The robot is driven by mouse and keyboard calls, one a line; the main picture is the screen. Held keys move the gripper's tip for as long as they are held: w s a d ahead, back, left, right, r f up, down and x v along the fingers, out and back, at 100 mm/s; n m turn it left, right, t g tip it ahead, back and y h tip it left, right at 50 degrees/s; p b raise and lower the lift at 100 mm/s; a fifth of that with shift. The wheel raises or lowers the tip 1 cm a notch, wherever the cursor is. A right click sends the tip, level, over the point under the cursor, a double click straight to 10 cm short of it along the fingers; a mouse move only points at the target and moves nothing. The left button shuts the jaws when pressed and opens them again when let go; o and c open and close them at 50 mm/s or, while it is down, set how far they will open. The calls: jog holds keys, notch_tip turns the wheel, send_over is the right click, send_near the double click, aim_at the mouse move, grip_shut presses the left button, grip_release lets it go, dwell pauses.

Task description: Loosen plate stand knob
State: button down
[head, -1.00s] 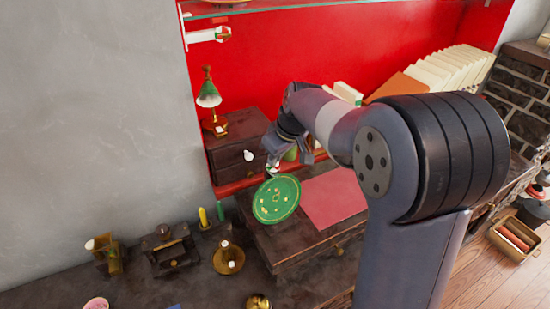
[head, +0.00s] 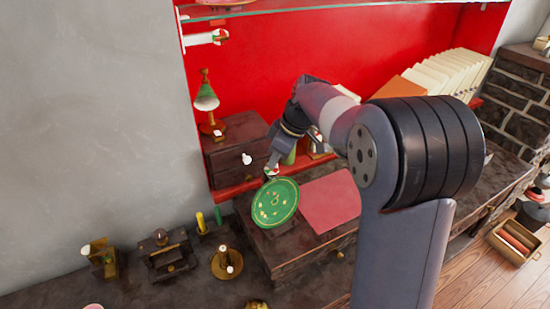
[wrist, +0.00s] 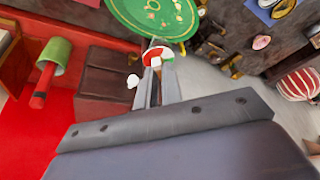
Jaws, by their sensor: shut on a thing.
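A green round plate (head: 275,203) with gold marks leans upright on the dark wooden chest. It also fills the top of the wrist view (wrist: 150,14). The knob (wrist: 158,53), red, white and green, sits at the plate's edge. In the head view it is a tiny spot (head: 271,171) just above the plate. My gripper (wrist: 162,66) is shut on the knob, with a finger on each side. The rest of the plate stand is mostly hidden behind the plate.
A pink mat (head: 330,202) lies right of the plate. A small drawer box (head: 234,155) with a white knob stands behind, under a green-shaded lamp (head: 206,98). Brass items, including a candle holder (head: 226,264), stand on the dark surface to the left. A glass shelf (head: 350,10) spans above.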

jog(key=c, duration=1.5)
grip_release()
jog(key=shift+c, duration=0.2)
jog(key=shift+r, duration=0.15)
jog(key=v, duration=1)
jog(key=shift+r+b, duration=0.25)
jog(key=shift+b, duration=0.1)
jog(key=shift+s+d, duration=0.1)
jog(key=x, duration=1)
jog(key=shift+f+p, duration=0.35)
jog(key=shift+p, duration=0.05)
